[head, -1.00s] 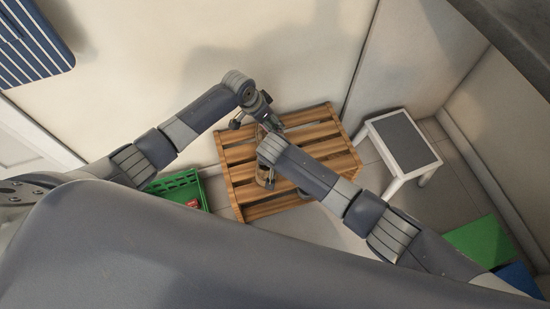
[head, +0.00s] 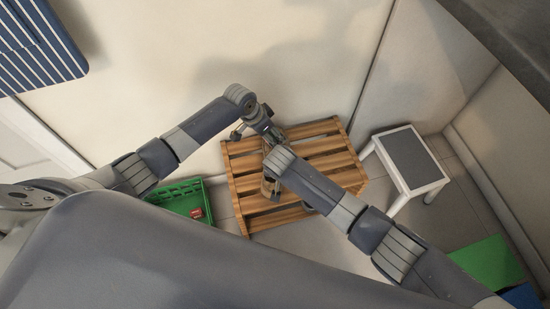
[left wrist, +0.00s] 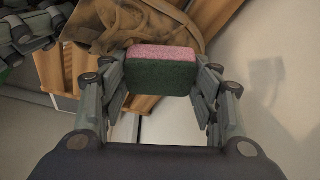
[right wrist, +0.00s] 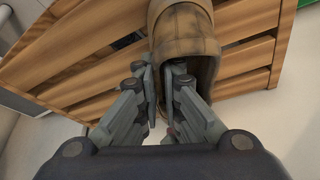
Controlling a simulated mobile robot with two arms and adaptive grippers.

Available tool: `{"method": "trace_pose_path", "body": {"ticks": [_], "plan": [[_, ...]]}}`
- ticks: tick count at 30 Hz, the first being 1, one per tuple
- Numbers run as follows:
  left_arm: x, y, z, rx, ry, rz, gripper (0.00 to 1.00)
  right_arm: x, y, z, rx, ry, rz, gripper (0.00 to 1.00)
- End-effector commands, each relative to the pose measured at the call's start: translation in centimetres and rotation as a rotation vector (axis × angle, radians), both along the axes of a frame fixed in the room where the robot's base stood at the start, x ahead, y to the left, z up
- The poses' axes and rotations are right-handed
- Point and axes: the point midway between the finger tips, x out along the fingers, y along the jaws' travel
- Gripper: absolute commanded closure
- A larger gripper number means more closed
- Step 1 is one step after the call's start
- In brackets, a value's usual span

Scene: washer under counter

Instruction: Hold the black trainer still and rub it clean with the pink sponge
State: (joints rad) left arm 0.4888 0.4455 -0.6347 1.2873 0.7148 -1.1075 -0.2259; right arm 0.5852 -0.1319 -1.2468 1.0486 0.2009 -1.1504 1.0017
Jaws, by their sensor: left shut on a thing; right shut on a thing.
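The shoe looks brown rather than black; it shows in the right wrist view (right wrist: 184,32) on a slatted wooden rack (right wrist: 245,55). My right gripper (right wrist: 160,76) is shut on the rim of its opening. In the left wrist view the shoe (left wrist: 125,25) lies just beyond the sponge. My left gripper (left wrist: 160,78) is shut on the sponge (left wrist: 162,55), which has a pink face and a dark green side. I cannot tell whether the sponge touches the shoe. In the head view the arms mostly hide the shoe and the sponge.
The wooden rack (head: 322,150) stands on the floor by the wall. A green crate (head: 180,198) with a small red thing (head: 197,213) is left of it. A white step stool (head: 405,160) with a grey top is to the right. A green box (head: 487,262) is at lower right.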

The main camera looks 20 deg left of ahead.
Motion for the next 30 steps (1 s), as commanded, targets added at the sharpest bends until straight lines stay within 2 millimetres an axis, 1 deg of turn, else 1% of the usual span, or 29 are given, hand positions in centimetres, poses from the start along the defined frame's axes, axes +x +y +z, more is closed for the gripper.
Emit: {"method": "trace_pose_path", "body": {"ticks": [4,8,23,30], "plan": [[-0.1,0.1,-0.2,0.004,0.004,0.000,0.72,0.1,0.0,0.1,0.002,-0.002,-0.001,1.00],[-0.1,-0.4,-0.2,0.003,0.005,0.000,0.72,0.1,0.0,0.1,0.002,-0.002,-0.002,1.00],[0.6,-3.8,0.1,0.000,0.004,-0.001,0.72,0.1,0.1,0.1,0.002,-0.002,0.001,1.00],[0.6,-3.9,0.1,0.002,0.002,0.000,0.72,0.1,0.1,0.1,0.002,-0.002,0.001,1.00]]}}
